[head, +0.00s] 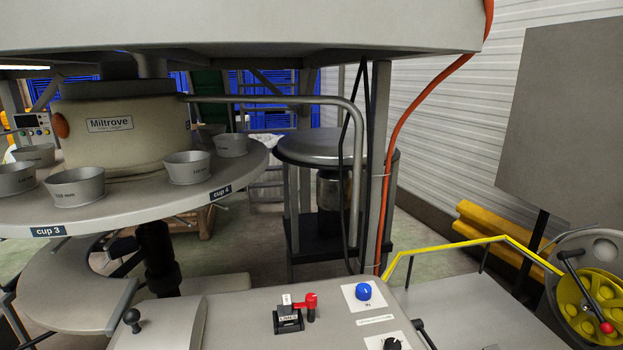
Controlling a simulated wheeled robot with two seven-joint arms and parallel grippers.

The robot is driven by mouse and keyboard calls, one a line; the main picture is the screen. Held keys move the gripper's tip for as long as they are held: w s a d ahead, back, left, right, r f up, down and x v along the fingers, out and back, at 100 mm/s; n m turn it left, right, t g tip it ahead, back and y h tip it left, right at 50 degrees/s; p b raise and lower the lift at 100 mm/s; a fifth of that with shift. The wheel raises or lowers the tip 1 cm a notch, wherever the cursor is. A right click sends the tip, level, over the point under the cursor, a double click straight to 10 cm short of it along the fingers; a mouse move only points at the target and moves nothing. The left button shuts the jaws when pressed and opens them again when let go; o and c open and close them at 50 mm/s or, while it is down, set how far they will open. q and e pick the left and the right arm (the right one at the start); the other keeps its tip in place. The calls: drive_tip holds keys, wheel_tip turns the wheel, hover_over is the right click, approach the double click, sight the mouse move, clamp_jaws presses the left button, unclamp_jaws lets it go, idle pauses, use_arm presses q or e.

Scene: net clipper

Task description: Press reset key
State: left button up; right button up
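No key that I can clearly read as "reset" shows in the head view. On the light grey console (235,305) at the bottom, a blue round knob or button (363,291) sits on a white plate. Below it a black knob (392,344) on another white plate is cut by the bottom edge. A small label between them is too small to read. Left of these is a red-handled lever (311,301) beside a black labelled block (288,319). Neither my left nor my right gripper is in view.
A round table (110,215) with several metal cups stands at the left under a Miltrove drum (120,135). A black ball-topped lever (132,317) is at the console's left. A yellow rail (450,245) and yellow wheel (592,300) are at the right. An orange hose (408,110) hangs centrally.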

clamp_jaws()
idle(0.3)
idle(1.1)
